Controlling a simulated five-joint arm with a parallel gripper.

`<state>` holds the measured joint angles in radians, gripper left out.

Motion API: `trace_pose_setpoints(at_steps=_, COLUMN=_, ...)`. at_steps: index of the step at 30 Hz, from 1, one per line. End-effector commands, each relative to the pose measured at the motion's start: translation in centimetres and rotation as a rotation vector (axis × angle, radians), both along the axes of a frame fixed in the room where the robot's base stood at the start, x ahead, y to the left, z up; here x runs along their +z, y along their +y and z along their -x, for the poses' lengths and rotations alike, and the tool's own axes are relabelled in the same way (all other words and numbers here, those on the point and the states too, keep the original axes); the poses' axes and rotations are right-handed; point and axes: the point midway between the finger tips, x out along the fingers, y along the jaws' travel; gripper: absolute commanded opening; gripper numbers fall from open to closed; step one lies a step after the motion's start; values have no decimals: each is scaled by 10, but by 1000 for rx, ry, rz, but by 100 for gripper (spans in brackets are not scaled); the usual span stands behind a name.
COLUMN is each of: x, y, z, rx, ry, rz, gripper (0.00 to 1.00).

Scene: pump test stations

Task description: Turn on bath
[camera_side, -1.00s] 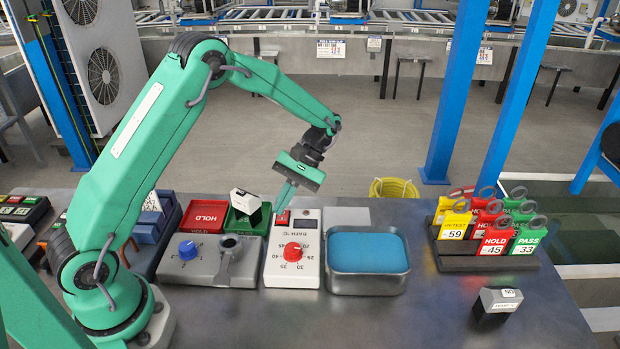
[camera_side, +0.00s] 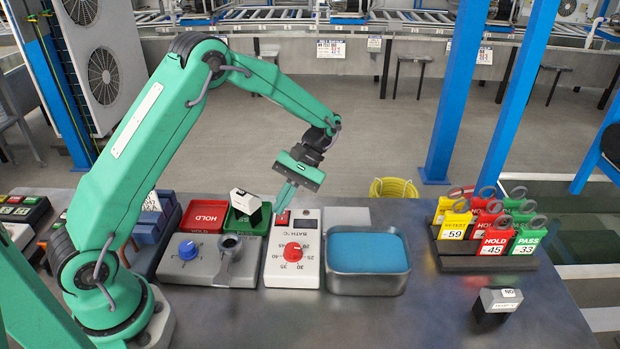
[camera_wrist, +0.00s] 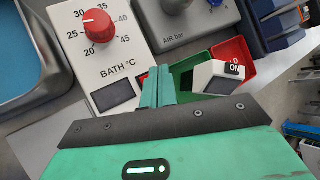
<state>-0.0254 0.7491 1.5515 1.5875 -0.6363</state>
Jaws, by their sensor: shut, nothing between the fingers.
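The bath control box (camera_side: 294,262) is white with a red dial (camera_side: 293,252) and a dark display. In the wrist view the box (camera_wrist: 118,62) reads "BATH °C", with its red dial (camera_wrist: 98,25) and a dark, blank-looking display (camera_wrist: 113,95). A small red switch (camera_side: 283,216) sits at the box's far left corner. My gripper (camera_side: 282,208) is shut and empty, pointing down with its tips at that switch. In the wrist view the fingers (camera_wrist: 158,82) hide most of the switch; I cannot tell whether they touch it. The blue-filled metal bath (camera_side: 368,287) stands right of the box.
Left of the box is the grey air unit (camera_side: 206,268) with a blue knob. Behind it are a red HOLD tray (camera_side: 204,216) and a green tray (camera_side: 237,225) holding a tilted white-and-black block (camera_side: 245,201). A tag rack (camera_side: 487,256) stands right; another block (camera_side: 496,304) lies in front.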

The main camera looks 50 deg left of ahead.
Motion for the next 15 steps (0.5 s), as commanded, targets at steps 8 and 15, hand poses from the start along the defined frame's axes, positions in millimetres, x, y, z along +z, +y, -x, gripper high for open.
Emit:
trace_pose_setpoints(at_steps=8, x=-1, y=0, z=0, rx=-1, ry=1, rz=-1, gripper=0)
trace_pose_setpoints(at_steps=15, x=-7, y=-1, z=1, rx=-1, ry=0, rz=-2, gripper=0)
